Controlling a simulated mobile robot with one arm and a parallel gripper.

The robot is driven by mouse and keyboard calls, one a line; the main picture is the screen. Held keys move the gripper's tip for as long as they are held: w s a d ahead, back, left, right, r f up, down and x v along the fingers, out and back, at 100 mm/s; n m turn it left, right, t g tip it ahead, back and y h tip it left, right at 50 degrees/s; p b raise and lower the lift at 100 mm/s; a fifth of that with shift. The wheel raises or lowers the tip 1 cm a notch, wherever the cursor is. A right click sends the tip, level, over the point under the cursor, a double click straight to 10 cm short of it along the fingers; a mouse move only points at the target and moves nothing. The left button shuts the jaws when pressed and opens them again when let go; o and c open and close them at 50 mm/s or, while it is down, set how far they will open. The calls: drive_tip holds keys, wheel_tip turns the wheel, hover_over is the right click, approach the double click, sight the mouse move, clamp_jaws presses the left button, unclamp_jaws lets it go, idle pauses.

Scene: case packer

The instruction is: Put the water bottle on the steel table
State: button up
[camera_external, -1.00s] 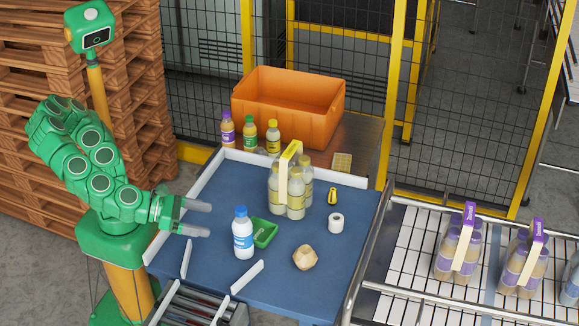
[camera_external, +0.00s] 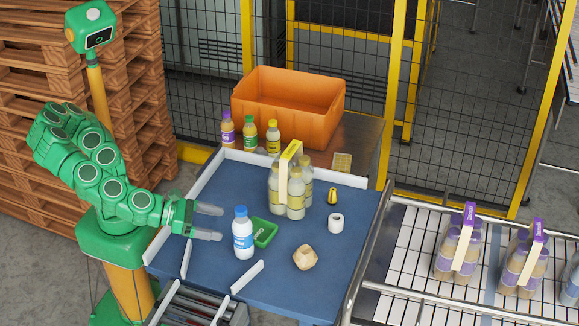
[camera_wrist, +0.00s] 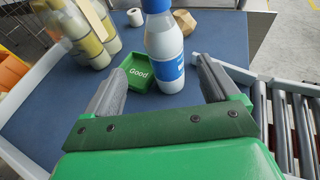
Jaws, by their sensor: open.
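The water bottle (camera_external: 243,234), white with a blue cap and blue label, stands upright on the blue table (camera_external: 205,262). It also shows in the wrist view (camera_wrist: 165,50), ahead of and between my fingers. My gripper (camera_external: 215,222) is open and empty just left of the bottle, with its fingers pointing toward it. In the wrist view my gripper (camera_wrist: 160,82) has its fingers wide apart, and the bottle's base lies near their tips. The steel table (camera_external: 366,140) stands behind the blue one and holds an orange crate (camera_external: 290,118) and several small bottles.
A green tray (camera_external: 264,233) marked "Good" sits beside the bottle. A yellow-handled bottle pack (camera_external: 290,190), tape roll (camera_external: 335,223), yellow item (camera_external: 332,197) and tan block (camera_external: 305,257) are on the blue table. White rails (camera_external: 247,277) edge it. A conveyor (camera_external: 400,255) runs at right.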

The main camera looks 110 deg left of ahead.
sight(234, 226)
drive_tip(key=shift+w+d+r+x, duration=0.1)
drive_tip(key=shift+r+x, duration=0.05)
drive_tip(key=shift+x, duration=0.85)
drive_tip(key=shift+w+d+r+x, duration=0.1)
drive_tip(key=shift+r+x, duration=0.05)
drive_tip(key=shift+x, duration=0.85)
drive_tip(key=shift+r+x, duration=0.1)
drive_tip(key=shift+x, duration=2.05)
drive_tip(key=c, duration=1.4)
drive_tip(key=shift+r, duration=0.1)
